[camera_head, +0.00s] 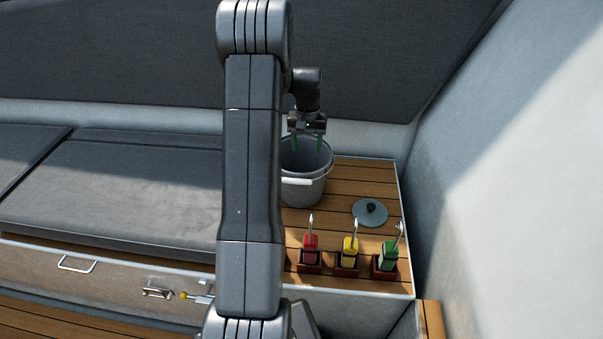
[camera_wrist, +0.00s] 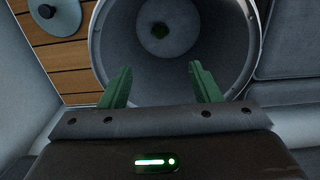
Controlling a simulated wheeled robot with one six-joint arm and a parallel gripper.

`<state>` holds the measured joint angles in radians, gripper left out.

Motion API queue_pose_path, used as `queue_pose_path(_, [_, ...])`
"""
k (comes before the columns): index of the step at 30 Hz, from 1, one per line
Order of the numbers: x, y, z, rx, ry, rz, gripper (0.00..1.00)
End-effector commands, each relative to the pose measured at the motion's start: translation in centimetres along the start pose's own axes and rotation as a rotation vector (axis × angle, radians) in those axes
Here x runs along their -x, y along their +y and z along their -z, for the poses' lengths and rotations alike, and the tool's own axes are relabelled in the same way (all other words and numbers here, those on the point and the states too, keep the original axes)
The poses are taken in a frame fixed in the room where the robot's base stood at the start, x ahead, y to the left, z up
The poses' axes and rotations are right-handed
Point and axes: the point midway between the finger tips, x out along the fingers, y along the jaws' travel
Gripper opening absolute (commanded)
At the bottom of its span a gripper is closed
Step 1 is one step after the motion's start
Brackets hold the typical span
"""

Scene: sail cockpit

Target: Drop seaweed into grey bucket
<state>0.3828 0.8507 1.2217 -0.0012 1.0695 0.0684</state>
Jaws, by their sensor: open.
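The grey bucket (camera_head: 304,185) stands on the wooden counter, partly hidden behind my arm in the head view.
A round grey lid with a dark knob (camera_head: 369,212) lies on the counter (camera_head: 340,228) right of the bucket. Red (camera_head: 310,247), yellow (camera_head: 350,250) and green (camera_head: 389,254) handled items stand in holders along the front edge. A grey cushion (camera_head: 140,185) is at left; a pale wall rises at right.

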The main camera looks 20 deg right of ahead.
Motion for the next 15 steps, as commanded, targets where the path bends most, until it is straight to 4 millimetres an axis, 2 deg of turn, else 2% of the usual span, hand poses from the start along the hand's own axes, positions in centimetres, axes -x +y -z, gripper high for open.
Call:
queue_pose_path(5, [1.7,0.0,0.1,0.000,0.004,0.000,0.57])
queue_pose_path(15, [9.2,0.0,0.1,0.000,0.004,0.000,0.57])
